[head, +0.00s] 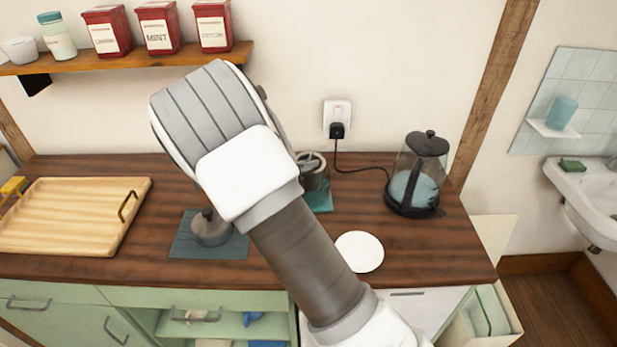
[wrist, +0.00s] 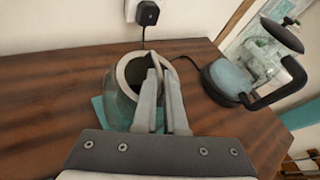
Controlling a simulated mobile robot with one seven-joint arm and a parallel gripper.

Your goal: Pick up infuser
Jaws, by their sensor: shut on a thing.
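The infuser (wrist: 131,70) appears as a thick grey ring with a dark opening, at the top of a glass vessel (wrist: 118,108) in the wrist view. My gripper (wrist: 163,62) is at the right side of this ring, its two fingers close together and shut on the rim. The fingers hide part of the ring and what lies between them. The vessel stands upright over a teal mat (wrist: 98,104). In the head view the infuser (head: 311,160) is partly hidden behind my arm. I cannot see whether it is lifted clear of the vessel.
A glass kettle (head: 417,180) stands at the right, its cord running to a wall socket (head: 337,117). A white plate (head: 360,251) lies in front. A grey round item (head: 211,230) sits on a dark mat. A wooden tray (head: 70,215) is at left. Red tins (head: 160,28) stand on a shelf.

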